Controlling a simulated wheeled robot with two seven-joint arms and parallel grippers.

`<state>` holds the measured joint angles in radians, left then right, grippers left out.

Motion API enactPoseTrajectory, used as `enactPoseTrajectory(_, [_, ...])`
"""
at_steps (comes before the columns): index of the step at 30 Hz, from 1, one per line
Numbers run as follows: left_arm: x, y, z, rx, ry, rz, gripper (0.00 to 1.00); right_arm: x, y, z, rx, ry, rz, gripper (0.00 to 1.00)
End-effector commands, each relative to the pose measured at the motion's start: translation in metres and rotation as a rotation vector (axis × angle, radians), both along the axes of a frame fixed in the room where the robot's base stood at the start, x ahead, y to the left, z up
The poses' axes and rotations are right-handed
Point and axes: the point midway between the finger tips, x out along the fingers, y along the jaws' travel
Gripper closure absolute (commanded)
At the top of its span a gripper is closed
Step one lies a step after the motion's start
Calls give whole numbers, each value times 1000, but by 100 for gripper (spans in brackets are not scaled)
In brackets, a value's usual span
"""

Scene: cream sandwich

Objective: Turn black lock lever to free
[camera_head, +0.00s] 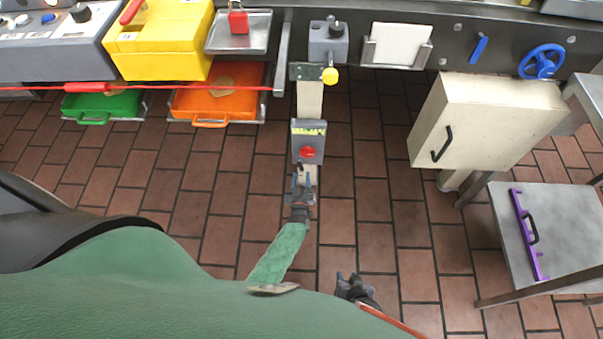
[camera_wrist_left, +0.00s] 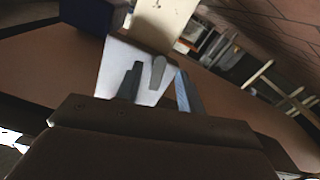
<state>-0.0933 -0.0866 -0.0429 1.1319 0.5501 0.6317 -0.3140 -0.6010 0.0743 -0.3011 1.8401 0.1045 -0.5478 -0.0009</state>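My left gripper (camera_head: 304,176) is at the lower end of a cream post, just below a grey box (camera_head: 297,140) with a red knob (camera_head: 308,152). In the left wrist view its two fingers (camera_wrist_left: 158,85) stand apart. A short grey, round-ended lever-like piece (camera_wrist_left: 158,72) shows between them, before a pale plate (camera_wrist_left: 118,68); contact cannot be told. A black knob or lever (camera_head: 336,30) sits on a grey housing (camera_head: 319,48) at the back counter. Which piece is the black lock lever is unclear. My right gripper (camera_head: 346,281) is low in the head view, its fingers apart and empty.
A yellow box (camera_head: 160,45), green tray (camera_head: 103,104) and orange tray (camera_head: 220,98) are at the left. A cream cabinet (camera_head: 485,120), blue valve wheel (camera_head: 541,62) and metal table (camera_head: 570,220) are at the right. Tiled floor lies open between.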

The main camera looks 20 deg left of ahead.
Motion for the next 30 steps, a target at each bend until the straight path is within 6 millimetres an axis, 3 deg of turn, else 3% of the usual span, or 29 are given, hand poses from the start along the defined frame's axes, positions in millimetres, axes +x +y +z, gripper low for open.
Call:
enactPoseTrajectory(6, [-31, -9, 0, 0, 1, 0, 62, 0, 0, 2, 0, 0, 0, 64])
enactPoseTrajectory(10, [-41, -12, 0, -1, 0, 0, 62, -1, 0, 2, 1, 1, 1, 64])
enactPoseTrajectory(30, [-45, -13, 0, -3, -1, 0, 62, 0, -1, 1, -2, 1, 1, 64])
